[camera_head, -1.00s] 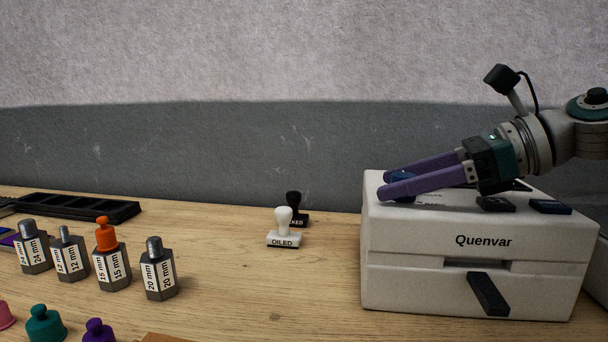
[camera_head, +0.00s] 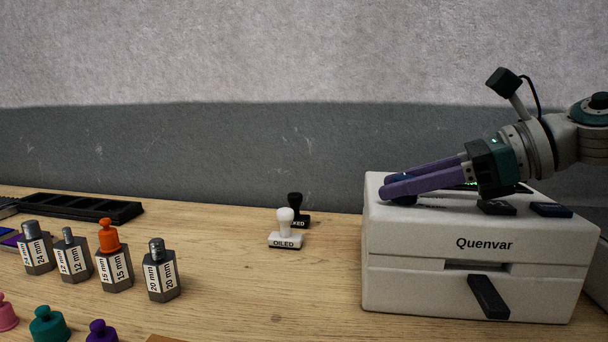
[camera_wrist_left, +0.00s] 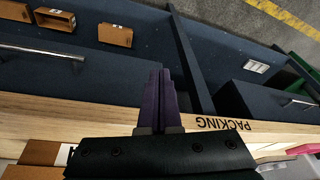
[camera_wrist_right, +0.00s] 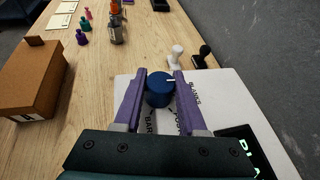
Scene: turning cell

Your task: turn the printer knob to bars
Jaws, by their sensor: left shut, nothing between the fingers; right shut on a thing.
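The white printer (camera_head: 400,285), marked Quenvar, stands at the right of the table in the head view. Its round blue knob (camera_wrist_right: 159,90) is on the top face, with a white mark pointing right, toward the BLANKS label (camera_wrist_right: 194,94). The BARS label (camera_wrist_right: 150,121) is below the knob in the right wrist view. My right gripper (camera_wrist_right: 161,82) is shut on the knob, one finger on each side. In the head view the fingers largely hide the knob (camera_head: 404,200). My left gripper (camera_wrist_left: 160,75) is shut and empty, above drawers and a table edge marked PACKING.
The printer's display (camera_wrist_right: 250,150) shows green letters, partly cut off, starting BLA. A white stamp (camera_head: 285,230) and a black stamp (camera_head: 297,208) stand left of the printer. Several labelled metal pieces (camera_head: 160,272) stand farther left. The wood between is clear.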

